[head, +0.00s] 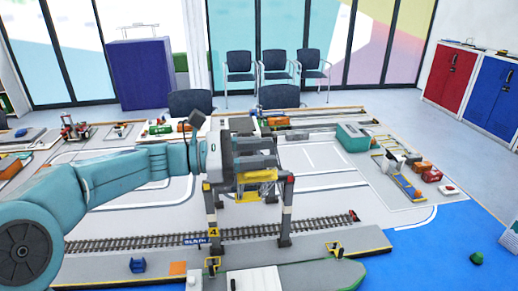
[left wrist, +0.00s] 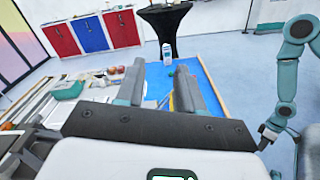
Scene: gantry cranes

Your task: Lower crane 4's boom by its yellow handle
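Crane 4 (head: 286,215), with grey legs, dark red tops and a yellow "4" sign (head: 213,232), stands over the rail track in the middle of the head view. A yellow part (head: 257,177) shows high between its legs; whether it is the boom's handle I cannot tell. My left gripper (head: 266,150) is at the crane's top, just above that yellow part, and hides much of the boom. In the left wrist view its two fingers (left wrist: 160,70) stand apart. A little yellow (left wrist: 172,103) shows beside the right finger; contact is unclear.
A rail track (head: 130,243) runs under the crane. A grey quay and green ship hull (head: 310,277) lie in front. A teal box (head: 352,137) and small vehicles stand at the right. Blue floor (head: 440,245) is mostly free. Chairs (head: 275,66) stand behind.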

